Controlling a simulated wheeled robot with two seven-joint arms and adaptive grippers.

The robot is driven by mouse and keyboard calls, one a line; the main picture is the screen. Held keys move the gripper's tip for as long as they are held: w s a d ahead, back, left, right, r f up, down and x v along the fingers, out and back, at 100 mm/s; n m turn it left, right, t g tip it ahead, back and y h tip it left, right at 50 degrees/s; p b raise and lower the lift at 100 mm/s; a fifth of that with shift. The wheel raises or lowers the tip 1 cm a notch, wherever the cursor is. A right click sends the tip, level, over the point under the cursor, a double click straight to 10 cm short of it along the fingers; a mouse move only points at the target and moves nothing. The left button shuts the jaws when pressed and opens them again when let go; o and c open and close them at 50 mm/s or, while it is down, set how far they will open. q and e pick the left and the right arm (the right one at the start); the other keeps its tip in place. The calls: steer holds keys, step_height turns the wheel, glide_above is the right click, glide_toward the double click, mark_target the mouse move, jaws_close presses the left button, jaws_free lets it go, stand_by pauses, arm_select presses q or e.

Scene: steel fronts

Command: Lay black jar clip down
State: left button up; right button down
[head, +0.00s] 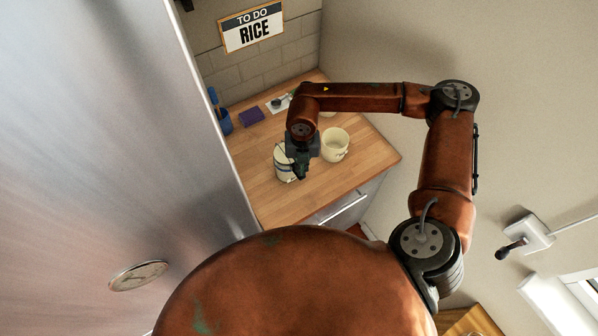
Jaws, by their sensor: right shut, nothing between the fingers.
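My right gripper (300,172) points down over the wooden counter, with its fingers shut and empty. It overlaps a white jar (281,166) with a dark line near its rim and partly hides it; I cannot tell whether they touch. I cannot pick out the black jar clip for certain; it may be hidden behind the gripper or too small to see. My left gripper is not in view.
A cream pot (336,146) stands right of the gripper. A purple block (251,116), a blue holder (223,122) and a white item with a dark round part (278,104) stand farther back. A steel front (110,150) borders the counter (262,190) on the left.

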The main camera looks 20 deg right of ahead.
mark_target(302, 178)
steer(key=shift+s+f+b, duration=0.1)
steer(key=shift+f+b, duration=2.65)
steer(key=shift+f, duration=0.6)
steer(key=shift+f+b, duration=0.35)
steer(key=s+d, duration=0.1)
steer(key=s, duration=0.7)
steer(key=shift+s+d, duration=0.2)
steer(key=shift+s, duration=0.1)
stand_by(1.0)
steer(key=shift+r, duration=0.1)
steer(key=shift+s+d+r+p, duration=0.1)
steer(key=shift+s+r+p, duration=0.35)
steer(key=shift+r, duration=0.35)
steer(key=shift+s+a+r+p, duration=0.1)
steer(key=shift+s+r+p, duration=0.1)
steer(key=shift+r+p, duration=0.5)
steer(key=shift+s+d+r+p, duration=0.1)
steer(key=shift+s+r+p, duration=0.25)
steer(key=shift+r, duration=0.6)
